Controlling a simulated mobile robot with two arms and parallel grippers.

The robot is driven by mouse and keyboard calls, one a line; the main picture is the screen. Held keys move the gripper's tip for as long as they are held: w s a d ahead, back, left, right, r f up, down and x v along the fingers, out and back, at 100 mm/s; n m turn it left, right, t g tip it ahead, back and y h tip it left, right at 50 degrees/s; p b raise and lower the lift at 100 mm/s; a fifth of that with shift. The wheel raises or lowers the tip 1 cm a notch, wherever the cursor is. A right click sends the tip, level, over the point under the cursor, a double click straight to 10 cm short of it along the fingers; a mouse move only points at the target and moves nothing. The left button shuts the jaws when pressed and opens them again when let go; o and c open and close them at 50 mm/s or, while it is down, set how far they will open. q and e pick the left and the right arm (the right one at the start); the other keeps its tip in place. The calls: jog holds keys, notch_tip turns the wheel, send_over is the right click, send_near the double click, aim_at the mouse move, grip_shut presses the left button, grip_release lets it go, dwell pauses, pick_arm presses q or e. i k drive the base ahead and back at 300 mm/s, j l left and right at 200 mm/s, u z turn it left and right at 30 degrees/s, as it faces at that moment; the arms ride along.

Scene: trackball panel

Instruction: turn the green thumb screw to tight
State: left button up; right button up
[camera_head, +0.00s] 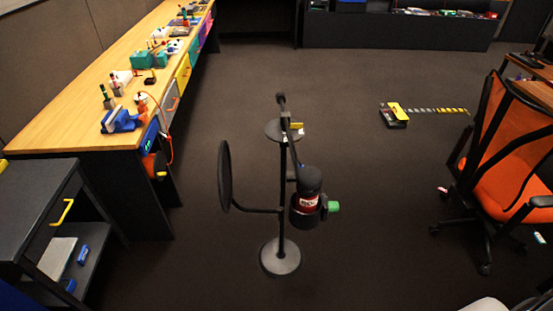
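The green thumb screw (333,207) is a small green knob on the right side of a dark microphone-like body (308,184) with a red and white label. This body is carried on a black stand (282,200) with a round grey base (280,258) on the floor. A dark round disc (225,176), seen nearly edge-on, is held out to the left on a side arm of the stand. The screw's near side is visible, but I cannot tell how tight it is. Neither of my grippers is in view, and nothing touches the screw.
A wooden workbench (60,126) with tools runs along the left. A dark shelf cart (40,205) stands at lower left. An orange office chair (510,150) is at right. A black and yellow object (394,116) lies on the floor behind. Floor around the stand is clear.

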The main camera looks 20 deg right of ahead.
aim_at(334, 207)
jog(key=k+l, duration=0.1)
jog(key=l, duration=0.35)
jog(key=k+l, duration=0.1)
jog(key=l, duration=0.75)
jog(key=k, duration=0.05)
